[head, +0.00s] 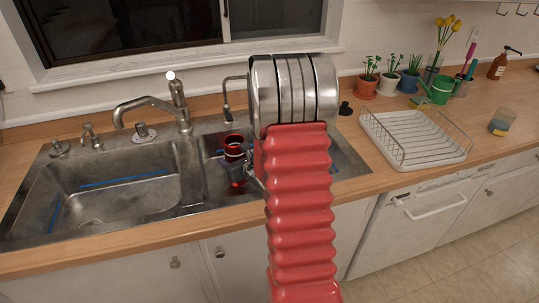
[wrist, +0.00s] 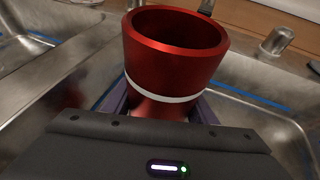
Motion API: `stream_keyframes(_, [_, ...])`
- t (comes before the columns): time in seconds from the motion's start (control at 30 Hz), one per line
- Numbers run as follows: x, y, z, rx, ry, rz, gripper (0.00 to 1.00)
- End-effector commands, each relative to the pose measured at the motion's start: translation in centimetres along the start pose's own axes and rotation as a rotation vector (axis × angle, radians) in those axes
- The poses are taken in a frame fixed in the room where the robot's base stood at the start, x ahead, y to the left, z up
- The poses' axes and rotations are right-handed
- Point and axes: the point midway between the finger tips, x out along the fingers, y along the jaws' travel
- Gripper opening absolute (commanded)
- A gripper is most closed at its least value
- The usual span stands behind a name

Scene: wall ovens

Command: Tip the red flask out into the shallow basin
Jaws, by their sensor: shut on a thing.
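The red flask (head: 236,172) is a metallic red vessel with a pale band around it. In the wrist view the flask (wrist: 170,60) shows its wide open mouth facing up; its inside is dark and I cannot see any contents. My gripper (head: 232,161) is shut on the flask and holds it about upright over the right basin (head: 340,166) of the steel sink. The dark fingers of my gripper (wrist: 160,108) show on both sides of the flask. The left basin (head: 110,200) is open and empty. I cannot tell which basin is shallower.
A faucet (head: 178,100) stands behind the sink, between the basins. A white dish rack (head: 415,138) stands on the counter to the right.

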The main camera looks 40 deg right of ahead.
Motion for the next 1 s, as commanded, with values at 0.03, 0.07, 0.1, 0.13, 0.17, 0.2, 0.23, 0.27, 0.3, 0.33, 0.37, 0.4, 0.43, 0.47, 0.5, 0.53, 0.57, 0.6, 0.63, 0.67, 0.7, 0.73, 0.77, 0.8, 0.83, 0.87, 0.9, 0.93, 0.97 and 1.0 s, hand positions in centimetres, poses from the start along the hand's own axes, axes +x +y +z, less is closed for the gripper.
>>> stream_keyframes(0.03, [0.18,-0.02,-0.29,0.0,-0.002,0.0,0.14])
stream_keyframes(0.07, [0.24,-0.02,-0.43,-0.001,-0.003,0.0,0.14])
stream_keyframes(0.1, [0.29,-0.03,-0.57,0.0,-0.003,0.0,0.14])
stream_keyframes(0.13, [0.32,-0.04,-0.62,0.0,-0.003,-0.001,0.14])
stream_keyframes(0.17, [0.34,-0.05,-0.66,0.0,-0.004,-0.001,0.14])
stream_keyframes(0.2, [0.35,-0.05,-0.68,-0.001,-0.004,-0.001,0.14])
stream_keyframes(0.23, [0.35,-0.06,-0.68,-0.001,-0.004,-0.001,0.14])
stream_keyframes(0.27, [0.35,-0.06,-0.68,-0.001,-0.004,-0.001,0.14])
stream_keyframes(0.3, [0.34,-0.06,-0.67,-0.001,-0.004,-0.001,0.14])
stream_keyframes(0.33, [0.34,-0.06,-0.67,-0.001,-0.004,-0.001,0.14])
stream_keyframes(0.37, [0.34,-0.06,-0.67,-0.001,-0.004,-0.001,0.14])
stream_keyframes(0.4, [0.34,-0.06,-0.67,-0.001,-0.004,-0.001,0.14])
stream_keyframes(0.43, [0.33,-0.07,-0.67,0.0,-0.004,-0.001,0.14])
stream_keyframes(0.47, [0.33,-0.08,-0.66,0.001,-0.004,-0.001,0.14])
stream_keyframes(0.5, [0.32,-0.09,-0.64,0.005,-0.005,0.001,0.14])
stream_keyframes(0.53, [0.31,-0.09,-0.63,0.009,-0.006,0.002,0.14])
stream_keyframes(0.57, [0.3,-0.1,-0.6,0.015,-0.007,0.004,0.14])
stream_keyframes(0.6, [0.28,-0.12,-0.56,0.024,-0.008,0.007,0.14])
stream_keyframes(0.63, [0.27,-0.14,-0.52,0.031,-0.01,0.01,0.14])
stream_keyframes(0.67, [0.25,-0.15,-0.48,0.04,-0.011,0.013,0.14])
stream_keyframes(0.7, [0.23,-0.15,-0.43,0.052,-0.013,0.019,0.14])
stream_keyframes(0.73, [0.2,-0.15,-0.38,0.063,-0.015,0.024,0.14])
stream_keyframes(0.77, [0.17,-0.18,-0.32,0.075,-0.016,0.028,0.14])
stream_keyframes(0.8, [0.13,-0.19,-0.25,0.092,-0.019,0.035,0.14])
stream_keyframes(0.83, [0.1,-0.22,-0.19,0.106,-0.021,0.041,0.14])
stream_keyframes(0.87, [0.07,-0.27,-0.14,0.121,-0.023,0.046,0.14])
stream_keyframes(0.9, [0.03,-0.28,-0.07,0.139,-0.025,0.054,0.14])
stream_keyframes(0.93, [0.0,-0.28,-0.01,0.153,-0.027,0.06,0.14])
stream_keyframes(0.97, [-0.02,-0.29,0.06,0.167,-0.029,0.065,0.14])
stream_keyframes(1.0, [-0.07,-0.29,0.19,0.185,-0.032,0.074,0.14])
